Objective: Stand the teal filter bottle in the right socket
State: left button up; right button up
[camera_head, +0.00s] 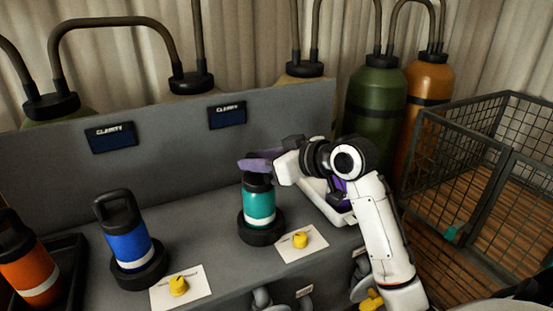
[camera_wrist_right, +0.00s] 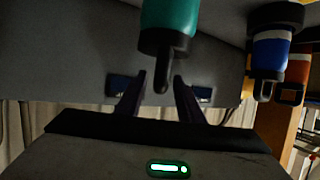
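The teal filter bottle (camera_head: 259,206) stands about upright with its base inside the black ring of the right socket (camera_head: 261,232). How deep it sits is hidden by the ring. My right gripper (camera_head: 256,163), with purple fingers, is at the bottle's black top, which it partly covers. In the right wrist view the teal bottle (camera_wrist_right: 169,14) appears upside down. There its black handle shows between the two fingers (camera_wrist_right: 158,85), which are apart with gaps beside the handle. My left gripper is not in view.
A blue bottle (camera_head: 128,243) stands in the left socket (camera_head: 139,271). An orange bottle (camera_head: 32,268) is in a black tray at far left. Yellow knobs (camera_head: 178,286) (camera_head: 300,240) sit on white cards in front. A wire cage (camera_head: 480,185) stands right.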

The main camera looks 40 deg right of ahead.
jog(key=v, duration=0.8)
dwell(1.1)
